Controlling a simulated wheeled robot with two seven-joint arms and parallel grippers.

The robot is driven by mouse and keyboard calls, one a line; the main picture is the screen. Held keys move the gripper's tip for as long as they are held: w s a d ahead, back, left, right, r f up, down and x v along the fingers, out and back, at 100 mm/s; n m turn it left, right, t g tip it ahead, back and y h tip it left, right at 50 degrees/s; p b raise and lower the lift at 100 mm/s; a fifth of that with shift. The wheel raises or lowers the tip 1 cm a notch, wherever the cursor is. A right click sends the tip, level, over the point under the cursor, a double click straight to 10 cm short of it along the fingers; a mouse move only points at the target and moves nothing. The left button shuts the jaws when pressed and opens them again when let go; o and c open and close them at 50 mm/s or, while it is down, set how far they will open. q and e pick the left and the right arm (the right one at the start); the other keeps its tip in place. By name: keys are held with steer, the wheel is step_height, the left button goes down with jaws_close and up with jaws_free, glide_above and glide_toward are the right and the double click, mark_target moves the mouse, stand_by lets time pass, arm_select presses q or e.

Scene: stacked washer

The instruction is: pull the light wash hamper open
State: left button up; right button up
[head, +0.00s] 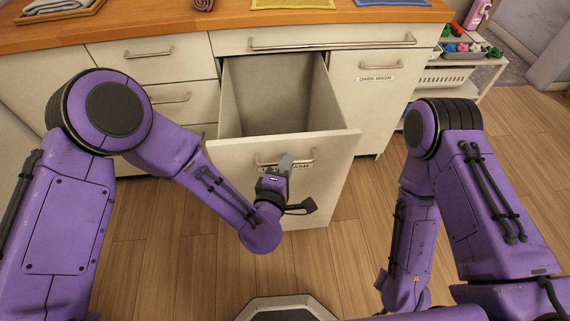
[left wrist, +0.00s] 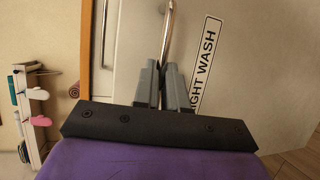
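The light wash hamper (head: 330,187) is a white pull-out bin front under the counter. It stands well out from the cabinet, and its empty grey inside shows from above. Its metal bar handle (head: 308,158) is on the front, above a label partly hidden by my gripper. My left gripper (head: 285,163) is at this handle. In the left wrist view, the grey fingers (left wrist: 164,84) are close together on either side of the handle bar (left wrist: 167,40), shut on it. The label (left wrist: 206,62) beside them reads "LIGHT WASH", its first letter hidden. My right gripper is not in view.
The closed dark wash hamper (head: 375,110) is to the right, and closed drawers (head: 150,60) are to the left. A wide drawer (head: 320,40) is above the opening. A white shelf cart (head: 450,75) stands at the right. Wood floor (head: 185,255) is clear before the cabinets.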

arm_select(q)
steer(key=o, duration=0.4)
steer(key=v, duration=1)
steer(key=shift+s+b, duration=0.25)
steer(key=shift+b, duration=0.05)
steer(key=shift+r, duration=0.1)
